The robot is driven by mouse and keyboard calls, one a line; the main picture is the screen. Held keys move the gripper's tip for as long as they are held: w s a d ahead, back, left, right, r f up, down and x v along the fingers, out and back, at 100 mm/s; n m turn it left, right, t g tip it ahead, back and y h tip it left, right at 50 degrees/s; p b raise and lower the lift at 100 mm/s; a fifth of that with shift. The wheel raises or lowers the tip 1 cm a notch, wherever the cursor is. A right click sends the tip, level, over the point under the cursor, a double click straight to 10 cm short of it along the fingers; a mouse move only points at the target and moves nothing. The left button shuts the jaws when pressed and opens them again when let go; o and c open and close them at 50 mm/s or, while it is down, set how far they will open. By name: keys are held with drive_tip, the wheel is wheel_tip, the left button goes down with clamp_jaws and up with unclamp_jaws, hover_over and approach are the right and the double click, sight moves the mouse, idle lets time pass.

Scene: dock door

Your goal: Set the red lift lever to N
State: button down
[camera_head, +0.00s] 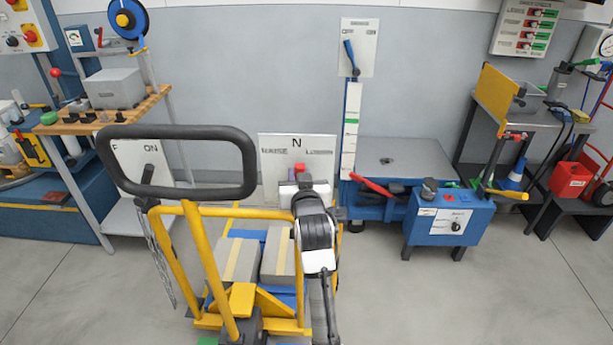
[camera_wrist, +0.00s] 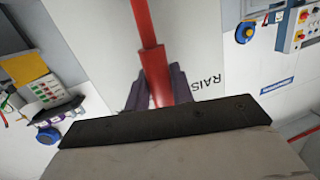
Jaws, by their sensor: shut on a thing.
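The red lift lever (camera_wrist: 154,66) is a red rod with a thicker grip. In the wrist view, the two dark fingers of my gripper (camera_wrist: 158,94) are shut on its grip, one on each side. In the head view, only a small red part of the lever (camera_head: 299,168) shows above my gripper (camera_head: 302,181). It stands in front of the white lever panel (camera_head: 274,141), below the N and between RAISE and LOWER. My gripper and wrist hide the rest of the lever, so its exact setting cannot be told.
A yellow cart (camera_head: 205,262) with a black loop handle (camera_head: 177,130) and grey boxes stands left of my arm. A blue lift table (camera_head: 405,152) with another red lever (camera_head: 371,185) is to the right. Clear floor lies at the front right.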

drive_tip(key=shift+a+n, duration=0.3)
drive_tip(key=shift+a, duration=0.05)
idle(0.3)
drive_tip(key=c, duration=1.2)
unclamp_jaws()
drive_tip(key=shift+c, duration=0.2)
drive_tip(key=shift+s, duration=0.1)
drive_tip(key=v, duration=1.3)
drive_tip(key=shift+s+r+p, duration=0.2)
drive_tip(key=shift+s+p, duration=0.15)
